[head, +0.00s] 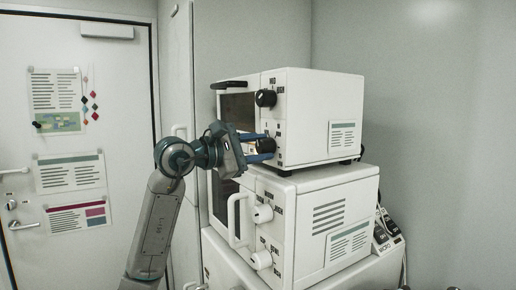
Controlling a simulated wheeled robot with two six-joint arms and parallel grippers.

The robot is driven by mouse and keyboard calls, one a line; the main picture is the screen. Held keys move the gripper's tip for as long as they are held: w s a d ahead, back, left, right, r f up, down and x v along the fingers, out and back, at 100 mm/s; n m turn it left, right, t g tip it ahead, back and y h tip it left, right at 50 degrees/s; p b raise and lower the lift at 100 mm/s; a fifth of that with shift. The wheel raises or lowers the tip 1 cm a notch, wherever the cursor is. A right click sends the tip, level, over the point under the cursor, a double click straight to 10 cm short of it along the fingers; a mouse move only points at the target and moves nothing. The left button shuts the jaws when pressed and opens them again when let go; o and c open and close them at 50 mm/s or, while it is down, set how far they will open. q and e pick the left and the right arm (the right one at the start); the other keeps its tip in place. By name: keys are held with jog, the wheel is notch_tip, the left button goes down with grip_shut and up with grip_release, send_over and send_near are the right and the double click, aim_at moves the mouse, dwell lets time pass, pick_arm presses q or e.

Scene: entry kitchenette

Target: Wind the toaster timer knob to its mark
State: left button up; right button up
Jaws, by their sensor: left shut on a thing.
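The white toaster (318,110) stands on top of another white appliance. Its front panel carries two black knobs, an upper knob (265,98) and a lower timer knob (267,145). My left gripper (262,147) comes in from the left and is shut on the lower knob, with one blue finger above it and one below. The fingers and the small scale hide where the knob's pointer and mark are. The toaster's dark glass door (237,108) is partly covered by my gripper. My right gripper is not in view.
The lower white appliance (340,222) has a handle (236,220) and two white knobs (262,213) on its front. A black-and-white device (386,232) sits behind at the right. A white door with posters (57,100) is at the left. The right wall is bare.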

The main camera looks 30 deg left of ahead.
pick_arm(q)
jog(key=shift+f, duration=0.1)
jog(key=m, duration=0.5)
jog(key=shift+f+m, duration=0.1)
jog(key=shift+m, duration=0.9)
jog(key=shift+d+m, duration=0.1)
jog(key=shift+m, duration=1.1)
jog(key=o, duration=0.8)
jog(key=shift+c, duration=0.2)
jog(key=o, duration=0.4)
